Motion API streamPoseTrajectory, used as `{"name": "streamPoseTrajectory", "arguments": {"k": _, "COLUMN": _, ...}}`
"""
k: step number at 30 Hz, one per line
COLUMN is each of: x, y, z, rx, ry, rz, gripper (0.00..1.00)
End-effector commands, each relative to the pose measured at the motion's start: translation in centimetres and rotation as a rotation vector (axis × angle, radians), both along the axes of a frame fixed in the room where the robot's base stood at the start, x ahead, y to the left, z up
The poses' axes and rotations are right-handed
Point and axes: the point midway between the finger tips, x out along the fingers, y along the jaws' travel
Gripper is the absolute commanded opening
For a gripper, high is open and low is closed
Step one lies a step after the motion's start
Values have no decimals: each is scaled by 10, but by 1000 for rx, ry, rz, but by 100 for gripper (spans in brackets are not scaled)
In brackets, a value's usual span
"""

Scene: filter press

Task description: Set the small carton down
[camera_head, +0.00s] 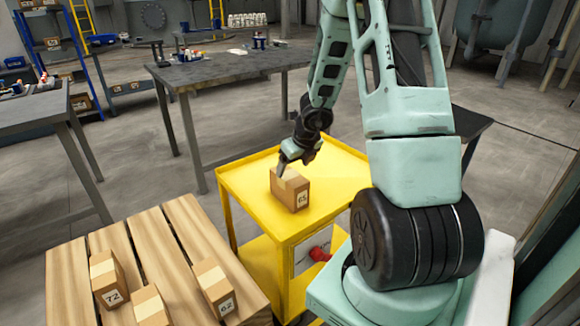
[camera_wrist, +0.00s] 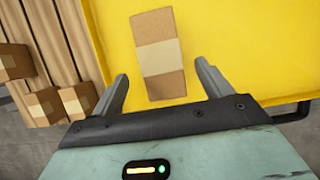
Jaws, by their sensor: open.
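The small carton (camera_head: 290,190) is brown with a pale tape band and a number label that seems to read 65. In the wrist view the carton (camera_wrist: 158,54) lies flat on the yellow surface, between and ahead of the two fingers. My gripper (camera_wrist: 162,84) is open, with a gap between each finger and the carton. In the head view my gripper (camera_head: 285,170) is just above and behind the carton, and its fingertips are partly hidden by it.
A wooden pallet (camera_head: 185,230) at the lower left bears several cartons, including ones labelled 72 (camera_head: 108,278) and 62 (camera_head: 214,288). A dark table (camera_head: 235,70) stands behind the cart. A red object (camera_head: 319,253) sits on the cart's lower shelf. The cart top beyond the carton is clear.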

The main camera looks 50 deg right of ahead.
Motion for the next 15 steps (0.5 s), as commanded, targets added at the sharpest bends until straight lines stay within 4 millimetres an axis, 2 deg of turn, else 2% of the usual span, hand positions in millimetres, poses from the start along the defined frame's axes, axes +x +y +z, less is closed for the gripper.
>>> {"name": "streamPoseTrajectory", "arguments": {"k": 1, "x": -3, "y": 1, "z": 13, "rx": -1, "ry": 0, "rz": -1, "gripper": 78}}
{"name": "streamPoseTrajectory", "arguments": {"k": 3, "x": -7, "y": 1, "z": 20, "rx": 1, "ry": 0, "rz": -2, "gripper": 78}}
{"name": "streamPoseTrajectory", "arguments": {"k": 12, "x": -12, "y": 4, "z": 29, "rx": 0, "ry": 0, "rz": 3, "gripper": 78}}
{"name": "streamPoseTrajectory", "arguments": {"k": 14, "x": -8, "y": 10, "z": 31, "rx": -7, "ry": -4, "rz": 40, "gripper": 78}}
{"name": "streamPoseTrajectory", "arguments": {"k": 15, "x": -2, "y": 19, "z": 34, "rx": -16, "ry": -9, "rz": 94, "gripper": 78}}
